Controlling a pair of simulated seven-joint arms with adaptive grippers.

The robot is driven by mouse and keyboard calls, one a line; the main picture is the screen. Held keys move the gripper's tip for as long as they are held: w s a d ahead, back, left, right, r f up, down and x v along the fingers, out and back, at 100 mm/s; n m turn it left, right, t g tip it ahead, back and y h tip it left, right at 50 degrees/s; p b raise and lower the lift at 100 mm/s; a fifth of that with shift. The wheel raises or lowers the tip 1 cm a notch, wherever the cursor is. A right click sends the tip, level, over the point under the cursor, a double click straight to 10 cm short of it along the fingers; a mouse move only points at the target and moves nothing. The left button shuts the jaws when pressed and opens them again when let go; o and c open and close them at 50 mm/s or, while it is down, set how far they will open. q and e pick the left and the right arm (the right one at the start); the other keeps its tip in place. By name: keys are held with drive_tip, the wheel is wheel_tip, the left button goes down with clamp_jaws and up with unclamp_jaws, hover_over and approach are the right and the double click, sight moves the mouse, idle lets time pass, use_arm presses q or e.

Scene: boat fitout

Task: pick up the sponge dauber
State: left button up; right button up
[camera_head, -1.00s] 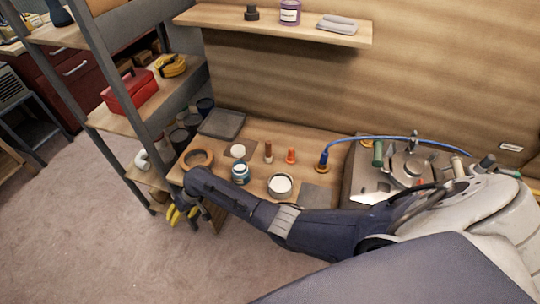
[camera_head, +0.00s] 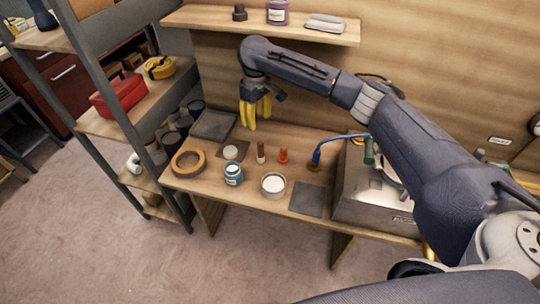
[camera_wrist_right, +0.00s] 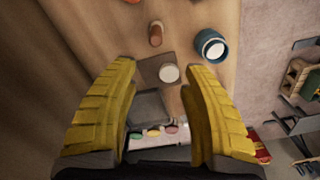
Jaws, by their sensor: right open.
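A small round pale piece (camera_head: 230,152) on a dark square mat (camera_head: 241,146) looks most like the sponge dauber, but I cannot be sure. In the right wrist view the pale piece (camera_wrist_right: 169,73) lies beyond the fingertips, near the right finger. My right gripper (camera_head: 256,123) has yellow fingers, apart and empty, above the back of the bench, behind the mat and to its right. It also shows in the right wrist view (camera_wrist_right: 158,70). A brown upright cylinder (camera_head: 261,153) stands just right of the mat. My left gripper is out of view.
Around the mat stand a tape ring (camera_head: 175,165), a blue jar (camera_head: 234,177), a white-filled tub (camera_head: 273,185), an orange piece (camera_head: 283,156) and a blue-handled tool (camera_head: 317,157). A grey tray (camera_head: 213,125) lies behind. A shelf (camera_head: 200,18) overhangs the back.

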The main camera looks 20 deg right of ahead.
sight(261, 150)
drive_tip(key=f, duration=1.1)
drive_tip(key=d+f, duration=0.1)
drive_tip(key=f, duration=0.5)
drive_tip(key=shift+c, duration=0.5)
clamp_jaws()
